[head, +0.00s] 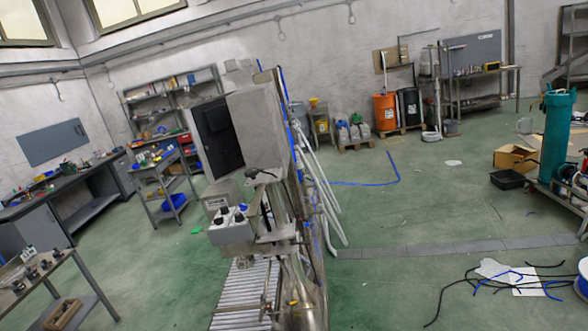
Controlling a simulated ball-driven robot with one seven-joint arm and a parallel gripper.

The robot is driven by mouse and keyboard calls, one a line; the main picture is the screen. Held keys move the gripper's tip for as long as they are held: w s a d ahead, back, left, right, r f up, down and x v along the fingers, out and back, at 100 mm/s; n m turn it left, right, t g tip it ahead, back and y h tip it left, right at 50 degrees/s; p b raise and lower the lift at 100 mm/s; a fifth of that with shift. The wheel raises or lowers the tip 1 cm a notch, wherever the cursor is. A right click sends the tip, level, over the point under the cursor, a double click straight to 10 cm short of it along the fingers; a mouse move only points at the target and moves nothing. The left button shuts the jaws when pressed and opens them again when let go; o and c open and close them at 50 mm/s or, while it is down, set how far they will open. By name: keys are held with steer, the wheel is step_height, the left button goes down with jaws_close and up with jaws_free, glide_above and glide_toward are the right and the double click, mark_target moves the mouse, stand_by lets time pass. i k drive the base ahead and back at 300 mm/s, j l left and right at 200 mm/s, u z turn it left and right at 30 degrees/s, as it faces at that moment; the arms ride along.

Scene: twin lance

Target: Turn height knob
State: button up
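A grey machine (262,125) with a dark panel on its front stands near the middle of the view, tilted in the picture. Below it is a small grey box (231,231) with dark knob-like parts on white mounts (230,214). A thin dark lever-like part (262,175) sticks out just above the box. I cannot tell which of these small parts is the height knob; it may be hidden or too small to make out. My gripper is not in view, and nothing is seen touching the machine.
A roller conveyor (243,292) runs below the machine. Pale hoses (322,195) hang at its right. A table (40,280) stands at the lower left. Dark cables (460,290) lie on the floor at the lower right. Green floor (400,215) is mostly open to the right.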

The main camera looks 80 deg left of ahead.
mark_target(251, 173)
steer(key=i+j+u, duration=0.2)
steer(key=i+u, duration=0.15)
steer(key=u, duration=0.15)
steer(key=i+u, duration=0.35)
steer(key=u, duration=0.15)
steer(key=i+u, duration=0.35)
steer(key=u, duration=0.15)
steer(key=i+l+u, duration=0.25)
steer(key=u, duration=0.25)
steer(key=i+j+u, duration=0.15)
steer(key=i+u, duration=0.9)
steer(key=u, duration=0.15)
steer(key=i+j, duration=0.2)
steer(key=i, duration=0.2)
steer(key=i+j, duration=0.2)
steer(key=i, duration=0.25)
